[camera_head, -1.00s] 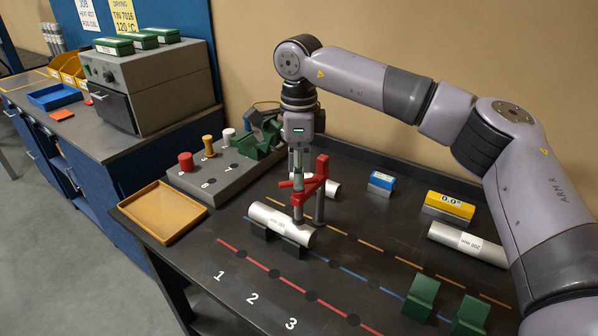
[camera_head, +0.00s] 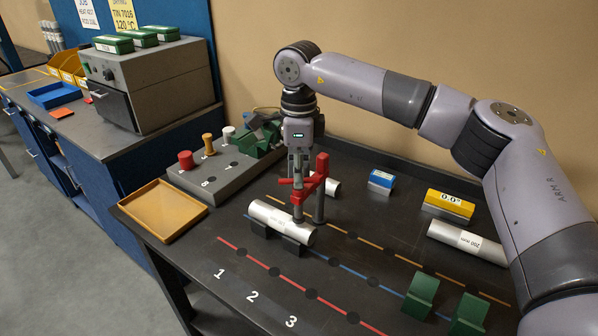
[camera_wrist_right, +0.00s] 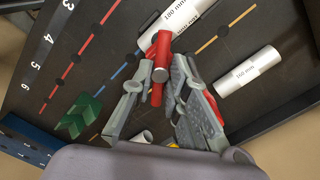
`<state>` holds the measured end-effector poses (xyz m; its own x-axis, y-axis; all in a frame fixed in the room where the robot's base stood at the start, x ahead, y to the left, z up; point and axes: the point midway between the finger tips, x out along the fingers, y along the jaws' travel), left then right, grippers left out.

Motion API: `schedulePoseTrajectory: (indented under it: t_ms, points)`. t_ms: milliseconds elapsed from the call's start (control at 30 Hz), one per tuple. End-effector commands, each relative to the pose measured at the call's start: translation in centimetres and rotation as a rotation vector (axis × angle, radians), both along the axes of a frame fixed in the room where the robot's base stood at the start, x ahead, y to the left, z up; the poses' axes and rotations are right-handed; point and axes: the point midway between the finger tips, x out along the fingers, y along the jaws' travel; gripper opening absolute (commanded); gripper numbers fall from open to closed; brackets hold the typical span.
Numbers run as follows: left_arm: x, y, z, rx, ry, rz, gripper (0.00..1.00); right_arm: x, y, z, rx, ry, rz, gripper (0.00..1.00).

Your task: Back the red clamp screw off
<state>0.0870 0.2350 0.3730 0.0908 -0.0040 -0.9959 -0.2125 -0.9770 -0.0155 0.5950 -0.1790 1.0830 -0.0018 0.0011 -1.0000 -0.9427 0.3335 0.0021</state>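The red clamp (camera_head: 321,166) stands on a grey post beside a silver tube (camera_head: 270,218) on dark supports. Its screw goes down to the tube's right end; I cannot tell if it touches. The screw's red cross-handle (camera_head: 285,181) also shows in the wrist view (camera_wrist_right: 157,94), around a grey round end (camera_wrist_right: 160,75). My right gripper (camera_head: 298,178) points down over the screw. In the wrist view its fingers (camera_wrist_right: 157,78) stand apart on both sides of the handle, with a gap showing. My left gripper is not in view.
Behind the clamp lies another short tube (camera_head: 331,187). A grey block with coloured knobs (camera_head: 217,172) and an orange tray (camera_head: 163,211) are to the left. Blue and yellow blocks (camera_head: 449,204), a long tube (camera_head: 468,242) and green blocks (camera_head: 421,296) are to the right.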

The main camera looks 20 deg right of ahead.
Motion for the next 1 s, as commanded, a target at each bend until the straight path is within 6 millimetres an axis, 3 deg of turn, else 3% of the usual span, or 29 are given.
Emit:
schedulePoseTrajectory:
  t_ms: [333,600,900,933,1000]
  points:
    - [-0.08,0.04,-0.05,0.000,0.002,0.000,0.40,0.07,-0.09,0.05,-0.001,-0.003,-0.011,0.00]
    - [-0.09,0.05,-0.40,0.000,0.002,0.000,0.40,0.11,-0.11,0.05,0.000,-0.003,-0.173,0.00]
    - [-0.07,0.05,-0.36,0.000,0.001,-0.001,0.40,0.13,-0.13,0.17,-0.001,-0.005,-0.185,0.00]
    - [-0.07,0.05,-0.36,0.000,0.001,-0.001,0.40,0.14,-0.14,0.17,-0.001,-0.005,-0.185,0.16]
    - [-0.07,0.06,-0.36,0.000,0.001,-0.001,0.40,0.13,-0.13,0.16,-0.001,-0.005,-0.185,0.20]
